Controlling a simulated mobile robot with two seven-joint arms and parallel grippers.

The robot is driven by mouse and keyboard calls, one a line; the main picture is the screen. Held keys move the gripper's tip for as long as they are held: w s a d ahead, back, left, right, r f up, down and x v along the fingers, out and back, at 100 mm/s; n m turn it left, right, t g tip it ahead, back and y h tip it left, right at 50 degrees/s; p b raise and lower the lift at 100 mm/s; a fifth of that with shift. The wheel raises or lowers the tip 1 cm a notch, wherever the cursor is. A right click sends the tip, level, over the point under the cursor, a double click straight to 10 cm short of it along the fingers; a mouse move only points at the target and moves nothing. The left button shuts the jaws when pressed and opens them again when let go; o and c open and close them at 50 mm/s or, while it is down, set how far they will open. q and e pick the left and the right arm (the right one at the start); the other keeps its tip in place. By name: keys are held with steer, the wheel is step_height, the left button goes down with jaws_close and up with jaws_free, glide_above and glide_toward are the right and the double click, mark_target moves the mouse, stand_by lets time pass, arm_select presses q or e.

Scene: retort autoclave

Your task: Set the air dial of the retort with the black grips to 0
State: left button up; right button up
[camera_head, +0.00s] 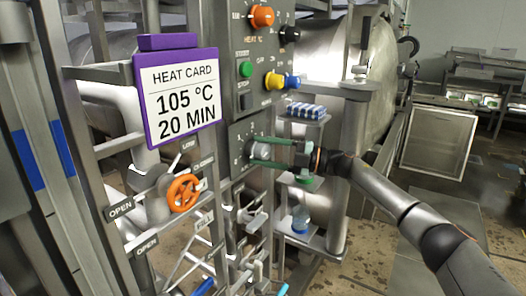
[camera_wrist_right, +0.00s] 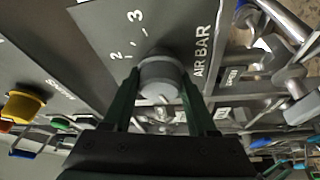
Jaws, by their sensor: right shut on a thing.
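The air dial (camera_wrist_right: 160,78) is a round grey knob on a grey panel marked "AIR BAR" in the right wrist view. The numbers 2 and 3 show beside it; its other marks and its pointer are hidden or too small to read. The same dial (camera_head: 262,148) shows in the head view on the lower panel. My right gripper (camera_head: 264,151) reaches it from the right, its green fingers on either side of the knob and shut on it. In the right wrist view the fingers (camera_wrist_right: 160,92) flank the knob. My left gripper is not in view.
Above the dial are an orange heat knob (camera_head: 262,16), a green button (camera_head: 246,69) and a yellow knob (camera_head: 274,81). A heat card (camera_head: 178,97) reads 105 °C, 20 MIN. An orange handwheel (camera_head: 184,193) and pipework stand lower left. A small shelf (camera_head: 303,120) is beside my gripper.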

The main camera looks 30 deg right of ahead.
steer(key=shift+a, duration=0.1)
steer(key=o, duration=1.4)
steer(key=shift+c, duration=0.2)
arm_select(q)
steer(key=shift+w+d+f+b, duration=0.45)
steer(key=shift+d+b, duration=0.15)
steer(key=shift+b, duration=0.45)
arm_select(e)
steer(key=v, duration=1.2)
steer(key=shift+d, duration=0.25)
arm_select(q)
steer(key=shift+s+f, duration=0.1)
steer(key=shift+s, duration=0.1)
arm_select(e)
steer(key=shift+s, duration=0.15)
